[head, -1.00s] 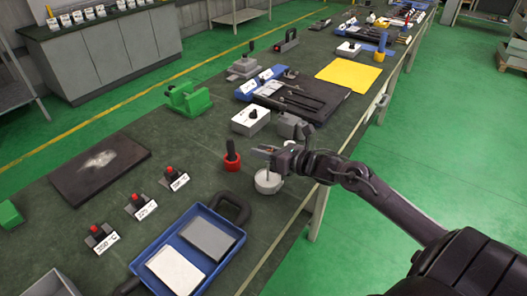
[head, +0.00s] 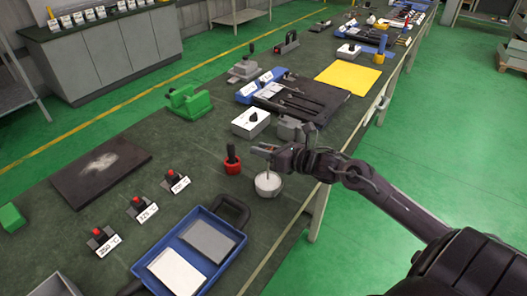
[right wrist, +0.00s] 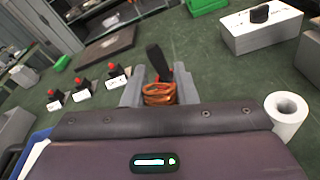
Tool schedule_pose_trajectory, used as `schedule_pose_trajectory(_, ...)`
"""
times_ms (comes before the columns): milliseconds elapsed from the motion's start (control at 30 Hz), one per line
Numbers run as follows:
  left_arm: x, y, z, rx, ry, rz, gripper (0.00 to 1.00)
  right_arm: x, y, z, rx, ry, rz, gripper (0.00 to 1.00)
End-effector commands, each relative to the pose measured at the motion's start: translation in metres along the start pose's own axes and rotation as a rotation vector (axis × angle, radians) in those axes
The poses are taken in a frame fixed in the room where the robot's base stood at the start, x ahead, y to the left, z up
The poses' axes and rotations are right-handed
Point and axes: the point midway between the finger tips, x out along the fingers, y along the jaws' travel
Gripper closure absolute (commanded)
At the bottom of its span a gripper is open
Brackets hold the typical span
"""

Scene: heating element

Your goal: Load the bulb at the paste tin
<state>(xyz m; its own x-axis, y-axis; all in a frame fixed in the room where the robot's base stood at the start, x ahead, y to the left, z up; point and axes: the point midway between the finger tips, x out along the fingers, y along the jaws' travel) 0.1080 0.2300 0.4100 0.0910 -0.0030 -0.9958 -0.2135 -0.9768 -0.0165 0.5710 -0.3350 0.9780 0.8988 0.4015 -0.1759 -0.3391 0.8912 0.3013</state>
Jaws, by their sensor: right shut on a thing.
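The paste tin (head: 268,186) is a small round pale tin near the table's right edge in the head view. My right gripper (head: 264,151) is just above it, shut on the bulb's part. In the right wrist view a copper-coloured coil (right wrist: 159,94) sits between its fingers. In the head view a thin pale rod, seemingly the bulb (head: 267,171), hangs from the gripper to the tin's top. I cannot tell whether its tip touches the paste. The tin is hidden in the right wrist view. My left gripper is out of view.
A red holder with a black handle (head: 232,162) stands left of the gripper. A white box with a black knob (head: 250,123) is behind. A blue tray (head: 206,212) lies in front, and three labelled red-knobbed blocks (head: 176,181) stand left. Bare tabletop lies between.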

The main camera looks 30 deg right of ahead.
Motion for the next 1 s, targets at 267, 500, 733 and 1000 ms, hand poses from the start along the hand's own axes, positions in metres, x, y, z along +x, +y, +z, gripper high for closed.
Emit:
schedule_pose_trajectory(267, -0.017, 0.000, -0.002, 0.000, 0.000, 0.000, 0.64, -0.005, 0.008, 0.025, -0.003, -0.002, 0.000, 0.97)
schedule_pose_trajectory(500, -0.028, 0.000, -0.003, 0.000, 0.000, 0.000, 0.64, -0.008, 0.013, 0.043, -0.003, -0.002, 0.000, 0.97)
schedule_pose_trajectory(733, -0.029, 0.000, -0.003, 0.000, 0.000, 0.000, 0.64, -0.008, 0.014, 0.046, -0.001, -0.003, 0.000, 0.97)
schedule_pose_trajectory(1000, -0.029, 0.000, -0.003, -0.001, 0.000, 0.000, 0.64, -0.008, 0.014, 0.046, -0.002, -0.004, 0.000, 0.97)
